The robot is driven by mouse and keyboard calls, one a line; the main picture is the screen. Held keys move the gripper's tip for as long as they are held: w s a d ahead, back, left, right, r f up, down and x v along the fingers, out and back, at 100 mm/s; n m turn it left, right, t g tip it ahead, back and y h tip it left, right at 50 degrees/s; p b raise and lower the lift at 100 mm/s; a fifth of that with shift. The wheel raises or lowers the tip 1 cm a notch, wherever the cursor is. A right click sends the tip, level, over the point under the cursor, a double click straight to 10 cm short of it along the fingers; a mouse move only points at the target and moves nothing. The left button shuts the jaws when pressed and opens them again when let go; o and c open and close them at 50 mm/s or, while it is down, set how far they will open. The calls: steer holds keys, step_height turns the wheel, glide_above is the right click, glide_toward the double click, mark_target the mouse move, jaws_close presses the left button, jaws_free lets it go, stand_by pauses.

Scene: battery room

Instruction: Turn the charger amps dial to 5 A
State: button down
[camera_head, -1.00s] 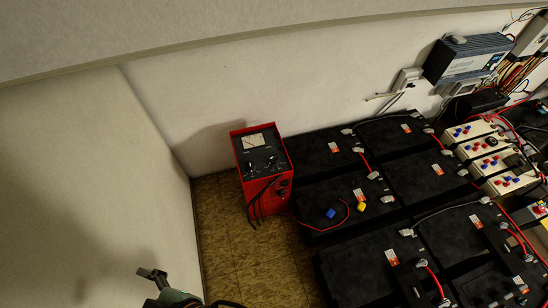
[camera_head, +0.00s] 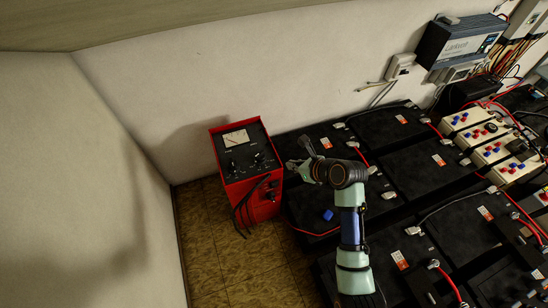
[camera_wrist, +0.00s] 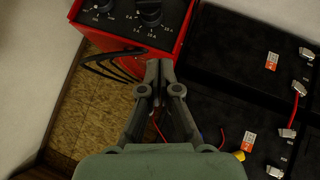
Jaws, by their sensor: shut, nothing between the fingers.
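The red charger (camera_head: 217,150) stands on the floor against the wall, with a meter and knobs on its black top panel. In the head view my gripper (camera_head: 292,164) is just right of the charger, apart from the dial.
Black batteries (camera_head: 310,206) fill the floor to the right, with red cables and clamps. Dark leads (camera_wrist: 106,63) hang from the charger. A blue part (camera_head: 328,214) lies on a battery. Tiled floor (camera_head: 215,265) is free in front of the charger.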

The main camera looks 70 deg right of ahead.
mark_target(260, 156)
steer(key=b+x, duration=0.2)
steer(key=x, duration=0.8)
steer(key=shift+w+a, duration=0.1)
steer(key=w, duration=0.1)
steer(key=w+d, duration=0.1)
steer(key=w, duration=0.1)
steer(key=shift+w+d, duration=0.35)
steer(key=shift+s+d, duration=0.1)
